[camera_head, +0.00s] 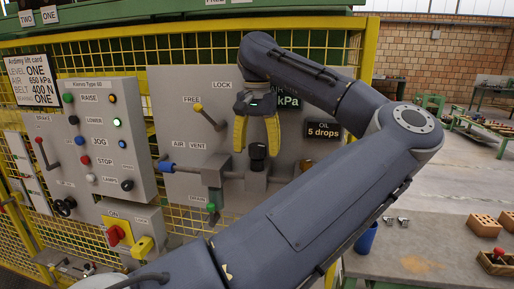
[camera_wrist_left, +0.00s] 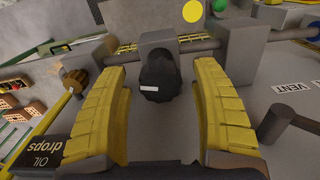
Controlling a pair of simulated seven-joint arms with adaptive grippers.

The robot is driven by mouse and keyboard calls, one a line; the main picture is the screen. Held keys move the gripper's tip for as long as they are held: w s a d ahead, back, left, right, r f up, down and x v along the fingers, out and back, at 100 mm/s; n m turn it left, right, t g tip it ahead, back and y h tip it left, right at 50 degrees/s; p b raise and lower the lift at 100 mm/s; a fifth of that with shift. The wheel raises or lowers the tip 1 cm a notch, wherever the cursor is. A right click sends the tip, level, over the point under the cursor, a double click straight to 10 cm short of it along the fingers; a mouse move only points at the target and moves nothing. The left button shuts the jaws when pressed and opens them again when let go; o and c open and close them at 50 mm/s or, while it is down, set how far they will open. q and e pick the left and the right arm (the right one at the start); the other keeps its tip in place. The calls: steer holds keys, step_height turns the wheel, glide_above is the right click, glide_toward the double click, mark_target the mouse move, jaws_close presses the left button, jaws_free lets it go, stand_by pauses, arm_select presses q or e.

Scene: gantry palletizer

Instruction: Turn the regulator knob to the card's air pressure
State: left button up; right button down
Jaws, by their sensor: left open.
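The regulator knob (camera_head: 258,151) is black and sits on the grey panel's pipework. In the left wrist view the knob (camera_wrist_left: 160,80) has a white mark and lies between my yellow fingers. My left gripper (camera_head: 257,144) is open and points down just above the knob; no contact with it shows. The lift card (camera_head: 32,80) at the upper left reads AIR 650 kPa. A dark pressure display (camera_head: 288,101) shows only "kPa"; its number is hidden behind my gripper and arm. My right gripper is in neither view.
A FREE/LOCK lever (camera_head: 209,118) with a yellow tip stands left of my gripper. A blue-ended air vent handle (camera_head: 167,167), a green drain knob (camera_head: 211,207) and an oil sign (camera_head: 323,131) are close by. A button box (camera_head: 100,135) stands further left.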

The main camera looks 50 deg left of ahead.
arm_select(q)
steer(key=shift+o, duration=0.2)
steer(key=c, duration=1.3)
steer(key=shift+o, duration=0.2)
steer(key=shift+m, duration=0.4)
steer(key=m, duration=0.9)
steer(key=shift+a, duration=0.1)
steer(key=m, duration=0.5)
steer(key=shift+m, duration=0.4)
steer(key=m, duration=0.4)
steer(key=shift+a+m, duration=0.1)
steer(key=shift+m, duration=0.3)
